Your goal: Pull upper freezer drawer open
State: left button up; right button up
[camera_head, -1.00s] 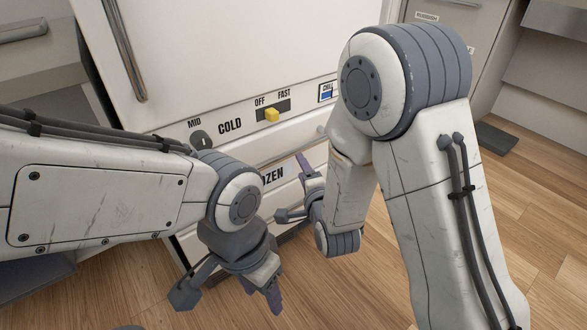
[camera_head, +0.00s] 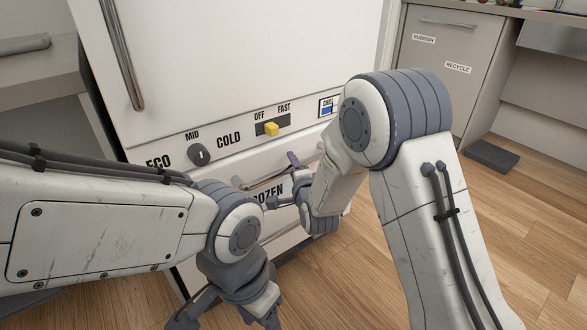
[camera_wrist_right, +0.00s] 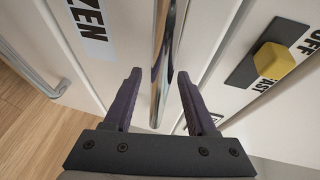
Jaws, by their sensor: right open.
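The upper freezer drawer (camera_head: 228,178) is a white front under the control strip, with a partly hidden FROZEN label, and looks closed. Its bar handle (camera_head: 262,182) runs along its top and shows as a shiny bar (camera_wrist_right: 166,40) in the right wrist view. My right gripper (camera_head: 281,180) is at this handle. In the right wrist view its two dark fingers (camera_wrist_right: 160,74) are apart, one on each side of the bar, with gaps visible. My left gripper (camera_head: 232,318) hangs low in front of the fridge, empty, its fingers spread and partly cut off by the frame.
Above the drawer are a round knob (camera_head: 199,154) and a yellow slider (camera_head: 271,129). The large upper door has a vertical handle (camera_head: 124,55). Another handle (camera_wrist_right: 38,72) shows in the right wrist view. Grey cabinets (camera_head: 450,60) stand at right. Wooden floor is clear in front.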

grip_shut()
dwell(1.4)
